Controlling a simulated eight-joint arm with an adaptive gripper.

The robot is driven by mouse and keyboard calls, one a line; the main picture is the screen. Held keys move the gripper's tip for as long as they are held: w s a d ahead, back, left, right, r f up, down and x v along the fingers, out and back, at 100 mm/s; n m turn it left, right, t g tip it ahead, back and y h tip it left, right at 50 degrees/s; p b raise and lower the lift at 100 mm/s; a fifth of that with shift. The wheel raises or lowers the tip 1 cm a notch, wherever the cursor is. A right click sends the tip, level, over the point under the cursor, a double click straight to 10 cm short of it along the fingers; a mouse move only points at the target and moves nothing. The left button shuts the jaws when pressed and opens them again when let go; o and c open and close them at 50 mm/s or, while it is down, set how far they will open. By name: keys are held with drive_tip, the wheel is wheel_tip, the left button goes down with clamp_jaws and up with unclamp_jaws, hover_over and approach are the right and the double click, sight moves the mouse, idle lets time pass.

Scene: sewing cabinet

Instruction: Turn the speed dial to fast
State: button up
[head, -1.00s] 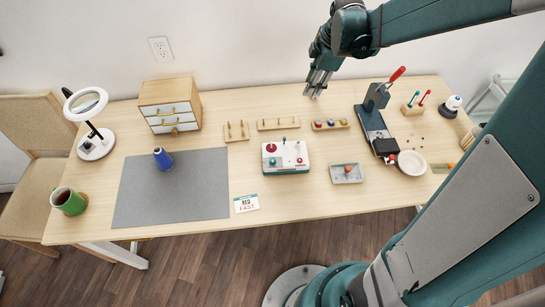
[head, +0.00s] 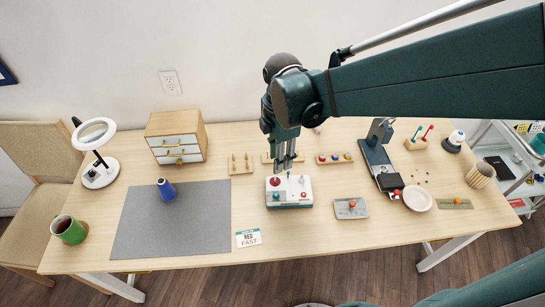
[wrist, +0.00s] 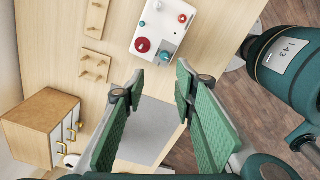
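The white and teal control box (head: 290,203) sits near the middle of the table. On it are a big red button (head: 275,182), a small red knob (head: 303,195) and a teal knob, clearer in the wrist view (wrist: 164,57). Which control is the speed dial cannot be told. My gripper (head: 284,166) points down just behind and above the box, apart from it. In the wrist view my gripper (wrist: 158,88) has its green-padded fingers spread with nothing between them. The box lies beyond the fingertips there. A card (head: 248,238) in front of the box reads "RED" and "FAST".
A grey tray (head: 350,208) and a press (head: 379,160) are to the right. A grey mat (head: 170,225) with a blue spool (head: 166,190) lies left. The table front is mostly clear.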

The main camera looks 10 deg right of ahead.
drive_tip(key=s, duration=0.1)
hover_over(276, 193)
wheel_tip(276, 193, down, 9)
drive_tip(key=shift+f, duration=0.15)
idle(0.4)
drive_tip(key=shift+f, duration=0.15)
drive_tip(key=shift+f+b, duration=0.9)
drive_tip(key=shift+f, duration=2.85)
drive_tip(key=c, duration=0.9)
